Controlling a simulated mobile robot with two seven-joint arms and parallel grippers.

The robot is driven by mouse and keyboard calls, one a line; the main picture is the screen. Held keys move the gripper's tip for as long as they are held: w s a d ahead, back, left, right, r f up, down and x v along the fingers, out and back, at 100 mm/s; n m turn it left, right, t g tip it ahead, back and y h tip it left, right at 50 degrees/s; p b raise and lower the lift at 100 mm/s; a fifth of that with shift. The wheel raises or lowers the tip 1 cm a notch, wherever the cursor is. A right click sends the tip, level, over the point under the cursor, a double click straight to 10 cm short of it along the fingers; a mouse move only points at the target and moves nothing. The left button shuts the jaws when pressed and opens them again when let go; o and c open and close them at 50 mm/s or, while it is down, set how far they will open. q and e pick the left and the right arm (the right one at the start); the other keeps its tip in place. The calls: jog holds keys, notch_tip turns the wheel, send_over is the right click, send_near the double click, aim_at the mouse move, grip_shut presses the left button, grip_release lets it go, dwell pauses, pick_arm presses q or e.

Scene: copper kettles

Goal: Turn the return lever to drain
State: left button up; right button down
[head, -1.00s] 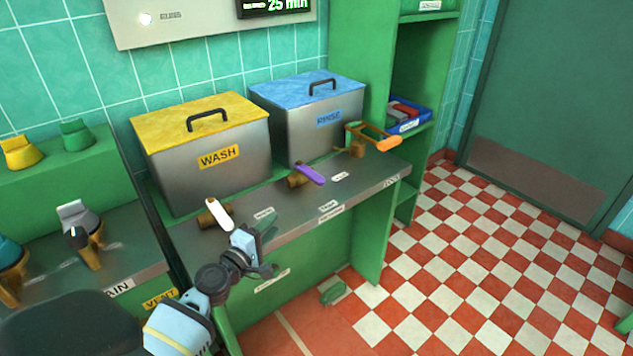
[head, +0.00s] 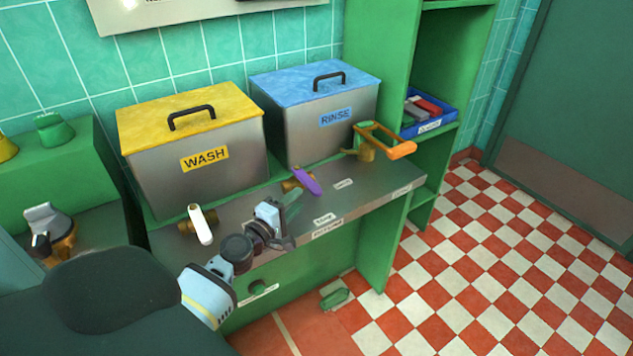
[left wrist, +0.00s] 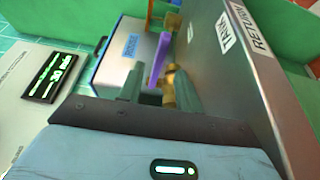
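The purple lever (head: 306,181) sits on a brass valve at the back of the steel counter, in front of the RINSE tank, its free end toward the front right. A RETURN label (left wrist: 257,32) is on the counter's front edge and a TANK label (left wrist: 227,30) on its top in the left wrist view; the head view's labels are too small to read surely. My left gripper (head: 289,222) is open and empty, in front of the purple lever and short of it. In the left wrist view the lever (left wrist: 160,62) appears between the fingers. My right gripper is out of view.
A white lever (head: 201,224) stands left of my gripper, before the WASH tank (head: 200,180). An orange-handled valve (head: 400,150) is at the right by the RINSE tank (head: 325,135). A blue bin (head: 440,120) sits on a shelf. The checkered floor at right is mostly clear.

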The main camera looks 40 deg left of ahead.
aim_at(308, 189)
pick_arm(q)
jog(key=shift+w+b, duration=0.35)
jog(key=shift+w, duration=3.55)
grip_shut()
